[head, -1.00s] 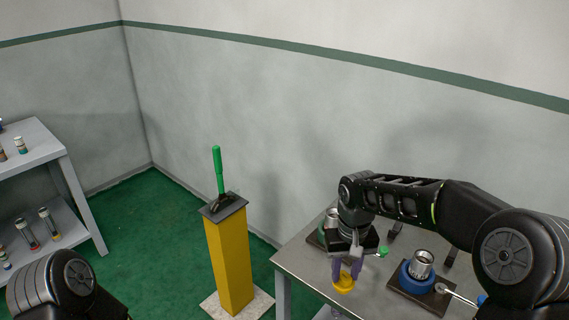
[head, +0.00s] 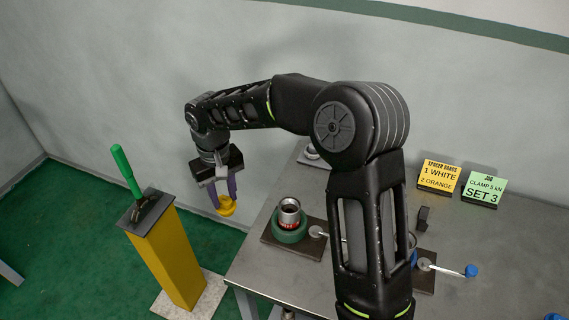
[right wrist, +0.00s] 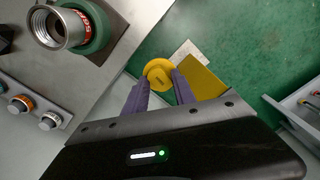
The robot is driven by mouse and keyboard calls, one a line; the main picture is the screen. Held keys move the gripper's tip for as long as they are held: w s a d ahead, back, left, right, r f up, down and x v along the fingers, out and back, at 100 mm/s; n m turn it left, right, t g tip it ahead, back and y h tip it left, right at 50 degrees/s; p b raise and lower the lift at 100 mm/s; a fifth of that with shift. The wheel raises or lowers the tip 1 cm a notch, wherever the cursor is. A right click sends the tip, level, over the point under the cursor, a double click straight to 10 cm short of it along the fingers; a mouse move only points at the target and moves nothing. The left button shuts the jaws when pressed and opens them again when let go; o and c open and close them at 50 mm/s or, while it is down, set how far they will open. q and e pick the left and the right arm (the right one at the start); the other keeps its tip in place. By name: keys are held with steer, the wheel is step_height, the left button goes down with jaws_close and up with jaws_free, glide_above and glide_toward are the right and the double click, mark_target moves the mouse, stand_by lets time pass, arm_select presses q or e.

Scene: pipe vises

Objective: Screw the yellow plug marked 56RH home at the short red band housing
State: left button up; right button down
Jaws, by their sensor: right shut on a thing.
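My right gripper (head: 227,190) is shut on a yellow plug (head: 226,207), which hangs below the purple fingers, off the table's left edge in the head view. In the right wrist view the plug (right wrist: 158,75) is a round yellow disc between the fingertips (right wrist: 155,84); its marking is too small to read. A silver housing with a red band (head: 290,213) stands upright in a green vise (head: 287,235), apart from the plug and to its right. The housing also shows at upper left in the right wrist view (right wrist: 66,28). My left gripper is out of view.
A yellow post (head: 173,255) with a green lever (head: 127,170) stands left of the table (head: 265,275). My right arm partly hides a blue vise. A yellow sign (head: 439,176) and a green sign (head: 483,187) stand at the back. Banded fittings (right wrist: 20,104) lie left in the wrist view.

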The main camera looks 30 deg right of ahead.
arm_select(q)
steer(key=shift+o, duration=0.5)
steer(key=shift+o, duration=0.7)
arm_select(e)
steer(key=shift+s+d+r, duration=0.1)
steer(key=shift+d+r, duration=0.1)
steer(key=shift+d, duration=0.05)
arm_select(q)
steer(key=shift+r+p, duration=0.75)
steer(key=shift+p, duration=0.1)
arm_select(e)
steer(key=s+d+r+n, duration=0.7)
steer(key=s+d+r, duration=0.2)
steer(key=d, duration=0.3)
steer(key=shift+s+r, duration=0.4)
steer(key=shift+s, duration=0.2)
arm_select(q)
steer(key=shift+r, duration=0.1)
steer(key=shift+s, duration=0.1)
arm_select(e)
steer(key=shift+n, duration=0.4)
arm_select(q)
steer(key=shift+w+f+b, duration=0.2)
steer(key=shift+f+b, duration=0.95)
steer(key=shift+b, duration=0.05)
arm_select(e)
step_height(320, 180, down, 4)
steer(key=shift+r, duration=0.1)
